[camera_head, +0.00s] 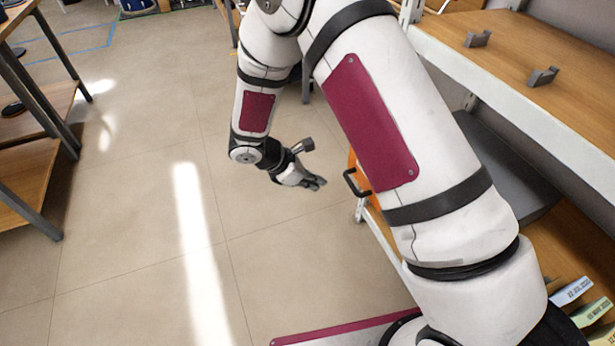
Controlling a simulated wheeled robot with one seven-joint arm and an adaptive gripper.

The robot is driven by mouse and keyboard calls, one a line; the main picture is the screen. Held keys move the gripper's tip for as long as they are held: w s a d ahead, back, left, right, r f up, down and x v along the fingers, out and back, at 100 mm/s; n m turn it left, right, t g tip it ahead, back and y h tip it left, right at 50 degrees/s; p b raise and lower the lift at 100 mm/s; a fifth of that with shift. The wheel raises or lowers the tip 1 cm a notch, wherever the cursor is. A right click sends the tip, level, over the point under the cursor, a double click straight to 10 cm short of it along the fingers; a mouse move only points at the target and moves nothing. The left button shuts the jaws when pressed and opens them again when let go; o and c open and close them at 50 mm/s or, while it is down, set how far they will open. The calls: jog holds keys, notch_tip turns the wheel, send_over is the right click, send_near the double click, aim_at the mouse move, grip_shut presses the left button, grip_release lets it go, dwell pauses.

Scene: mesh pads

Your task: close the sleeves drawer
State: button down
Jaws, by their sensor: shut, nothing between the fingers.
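An orange drawer front (354,163) with a black bar handle (349,182) shows just left of my upper arm, below the shelf's white edge. My arm hides most of it, so I cannot read any label or tell how far out it stands. My gripper (319,184) is shut and empty. It is in the air over the floor, a little left of the handle, with its fingertips pointing right towards it. A small gap shows between fingertips and handle.
A wooden shelf (510,52) with two small grey brackets runs along the right. A dark grey panel (495,150) lies under it, and labelled binders (590,312) stand lower right. A dark-legged table (28,190) stands left. The tiled floor between is clear.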

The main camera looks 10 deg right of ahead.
jog(key=w+d+f+b, duration=0.1)
jog(key=d+f, duration=0.3)
jog(key=d, duration=0.2)
jog(key=shift+d, duration=0.35)
jog(key=shift+w+f, duration=0.1)
jog(key=w+d, duration=0.1)
jog(key=d, duration=0.5)
jog(key=w+d+b, duration=0.1)
jog(key=d, duration=0.5)
jog(key=w+d+b, duration=0.1)
jog(key=d, duration=0.5)
jog(key=shift+w+d, duration=0.3)
jog(key=shift+a, duration=0.15)
